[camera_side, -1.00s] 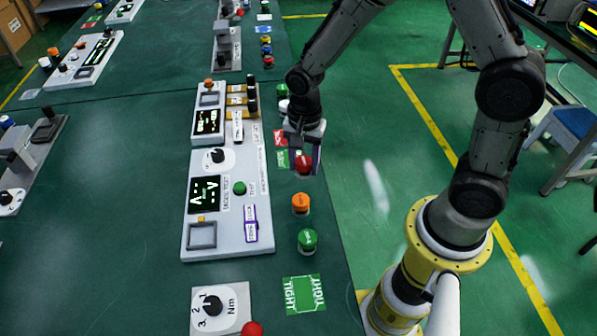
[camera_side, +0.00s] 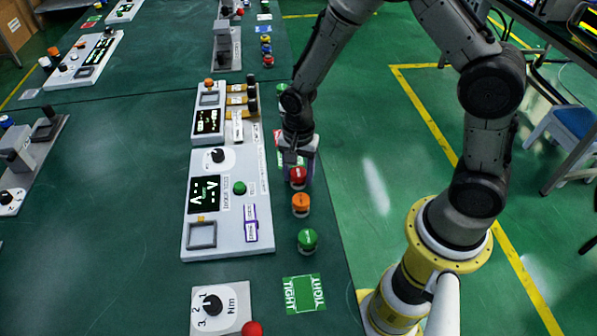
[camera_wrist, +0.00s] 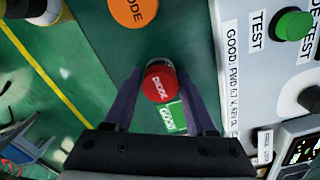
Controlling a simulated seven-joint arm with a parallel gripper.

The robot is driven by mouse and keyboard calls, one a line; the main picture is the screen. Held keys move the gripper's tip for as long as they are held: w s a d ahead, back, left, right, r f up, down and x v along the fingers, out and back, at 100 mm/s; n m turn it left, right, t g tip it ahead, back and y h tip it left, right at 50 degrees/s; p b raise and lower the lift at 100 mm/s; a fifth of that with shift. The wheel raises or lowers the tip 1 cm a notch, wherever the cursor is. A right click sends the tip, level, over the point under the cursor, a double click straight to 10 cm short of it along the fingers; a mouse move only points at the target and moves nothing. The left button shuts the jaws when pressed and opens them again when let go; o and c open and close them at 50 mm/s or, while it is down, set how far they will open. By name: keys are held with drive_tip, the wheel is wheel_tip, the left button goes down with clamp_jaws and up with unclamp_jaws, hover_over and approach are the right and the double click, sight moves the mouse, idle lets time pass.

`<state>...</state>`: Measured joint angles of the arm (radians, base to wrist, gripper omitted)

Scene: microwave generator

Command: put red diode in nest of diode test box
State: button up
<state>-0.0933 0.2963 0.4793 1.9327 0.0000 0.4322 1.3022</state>
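The red diode (camera_side: 298,176), a round red cap labelled DIODE, stands on the table right of the test box. It also shows in the wrist view (camera_wrist: 159,84), between my two purple fingers. My gripper (camera_side: 299,165) is low over it and points down. The fingers are open on either side of the diode, with visible gaps in the wrist view. The diode test box (camera_side: 228,215) is white, with a dark screen, a green button and a knob. A grey square frame (camera_side: 202,235) at its near left corner looks like the nest and appears empty.
An orange diode (camera_side: 300,203) and a green diode (camera_side: 307,240) stand in line nearer the camera. A green GOOD label (camera_wrist: 172,118) lies beside the red diode. The table's right edge is close by.

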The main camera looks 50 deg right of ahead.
sight(297, 173)
drive_tip(key=shift+o, duration=1.4)
drive_tip(key=shift+r, duration=0.15)
wheel_tip(297, 173, up, 13)
drive_tip(key=s+d+r+n+t, duration=0.1)
drive_tip(key=s+r+n+t, duration=0.1)
drive_tip(key=s+r+n, duration=0.4)
drive_tip(key=s+d+r+n+t, duration=0.2)
drive_tip(key=s+r+n, duration=0.4)
drive_tip(key=s, duration=0.6)
drive_tip(key=shift+r+n+t, duration=0.15)
drive_tip(key=shift+n+t, duration=0.45)
drive_tip(key=shift+t, duration=0.1)
drive_tip(key=shift+o, duration=0.5)
drive_tip(key=shift+s+d+n, duration=0.15)
drive_tip(key=shift+s+n, duration=0.15)
